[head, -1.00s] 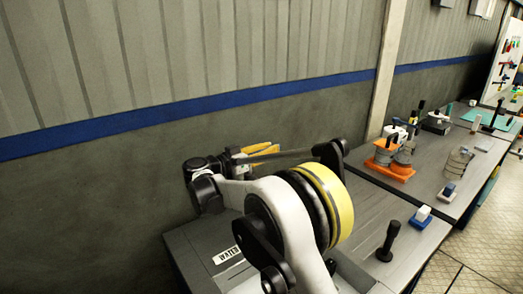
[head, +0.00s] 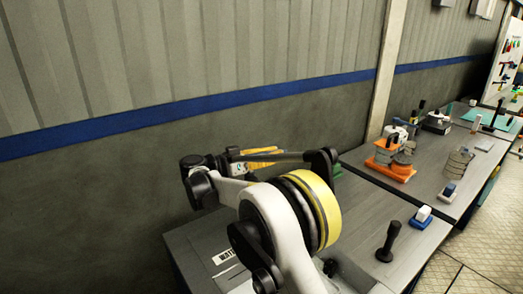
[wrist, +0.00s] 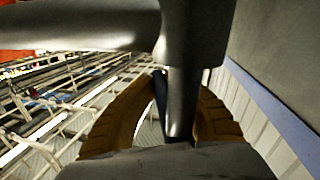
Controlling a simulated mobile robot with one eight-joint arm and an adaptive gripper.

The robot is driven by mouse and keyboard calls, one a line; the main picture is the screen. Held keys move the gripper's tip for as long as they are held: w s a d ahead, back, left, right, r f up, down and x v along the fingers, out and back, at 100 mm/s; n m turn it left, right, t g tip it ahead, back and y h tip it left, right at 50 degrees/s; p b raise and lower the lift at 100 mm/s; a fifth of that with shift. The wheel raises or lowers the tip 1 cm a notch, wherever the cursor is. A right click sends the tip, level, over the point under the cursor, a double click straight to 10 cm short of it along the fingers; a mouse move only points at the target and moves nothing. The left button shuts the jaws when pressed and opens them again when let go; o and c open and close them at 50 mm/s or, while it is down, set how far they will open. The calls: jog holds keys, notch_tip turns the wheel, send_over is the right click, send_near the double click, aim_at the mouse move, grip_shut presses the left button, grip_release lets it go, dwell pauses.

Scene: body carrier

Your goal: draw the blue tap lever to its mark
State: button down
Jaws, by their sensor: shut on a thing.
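My gripper (head: 262,153) shows in the head view as orange-yellow fingers beyond my arm, above the grey worktop (head: 195,240). In the wrist view its two curved orange-brown fingers (wrist: 160,120) are closed around a narrow dark blue piece (wrist: 160,88), which I take to be the tap lever. Thick grey metal pipework (wrist: 182,85) crosses in front and hides part of the fingers and the lever. The lever cannot be made out in the head view. I cannot see its mark in either view.
A white label (head: 225,258), partly covered by my arm, lies on the worktop. A black upright handle (head: 388,242) and a blue-and-white block (head: 421,217) stand to the right. A wall runs along the left.

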jog(key=shift+r, duration=0.15)
jog(key=shift+w+a+r, duration=0.1)
jog(key=shift+w+r, duration=0.1)
jog(key=shift+w, duration=0.2)
jog(key=shift+f, duration=0.25)
jog(key=shift+s, duration=0.15)
jog(key=shift+s+f+m+g+h, duration=0.15)
jog(key=shift+s+m+g+h, duration=0.25)
jog(key=shift+s+m+g, duration=0.65)
jog(key=shift+w+n, duration=0.25)
jog(key=shift+s+g, duration=0.2)
jog(key=shift+g, duration=0.25)
